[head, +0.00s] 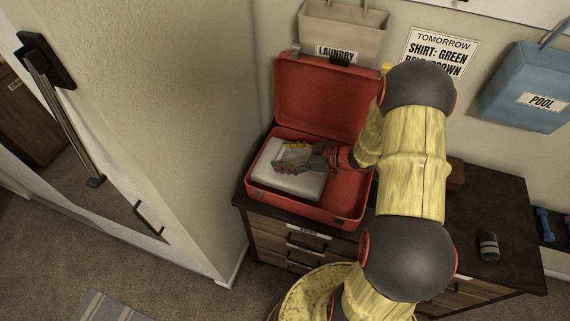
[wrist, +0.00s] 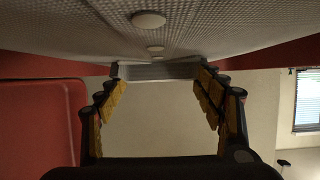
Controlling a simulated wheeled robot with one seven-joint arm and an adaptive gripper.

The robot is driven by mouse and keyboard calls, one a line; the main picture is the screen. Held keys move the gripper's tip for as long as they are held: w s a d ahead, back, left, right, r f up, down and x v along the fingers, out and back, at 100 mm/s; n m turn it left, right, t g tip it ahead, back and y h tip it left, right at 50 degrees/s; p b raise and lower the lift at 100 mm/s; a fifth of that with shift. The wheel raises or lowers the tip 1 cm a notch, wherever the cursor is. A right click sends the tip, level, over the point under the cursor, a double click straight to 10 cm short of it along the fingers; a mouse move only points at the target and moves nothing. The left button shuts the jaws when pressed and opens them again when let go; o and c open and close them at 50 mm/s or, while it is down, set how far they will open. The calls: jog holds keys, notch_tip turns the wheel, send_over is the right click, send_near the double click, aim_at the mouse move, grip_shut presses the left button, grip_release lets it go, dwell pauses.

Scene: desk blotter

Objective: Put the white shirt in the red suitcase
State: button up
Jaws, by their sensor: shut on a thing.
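The red suitcase (head: 345,213) stands open on the dresser, with its lid (head: 320,100) raised against the wall. The folded white shirt (head: 300,185) is inside the base, in its left part. My gripper (head: 284,160) reaches in from the right, low over the base, and is shut on the white shirt. In the wrist view the shirt's pale textured cloth with buttons (wrist: 240,22) fills the top, and my fingers (wrist: 157,70) close around a grey edge at its far end. I cannot tell whether the shirt rests fully on the suitcase floor.
The dark dresser top (head: 500,225) holds a small dark cylinder (head: 488,246). A laundry bag (head: 343,25), a paper note (head: 440,48) and a blue pool bag (head: 530,85) hang on the wall. A wall corner stands close left of the suitcase.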

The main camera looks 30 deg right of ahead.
aim_at(285, 161)
jog(key=shift+s+f+b, duration=0.1)
jog(key=shift+f+b, duration=1.25)
jog(key=shift+f, duration=0.15)
jog(key=shift+r, duration=0.1)
jog(key=o, duration=1.3)
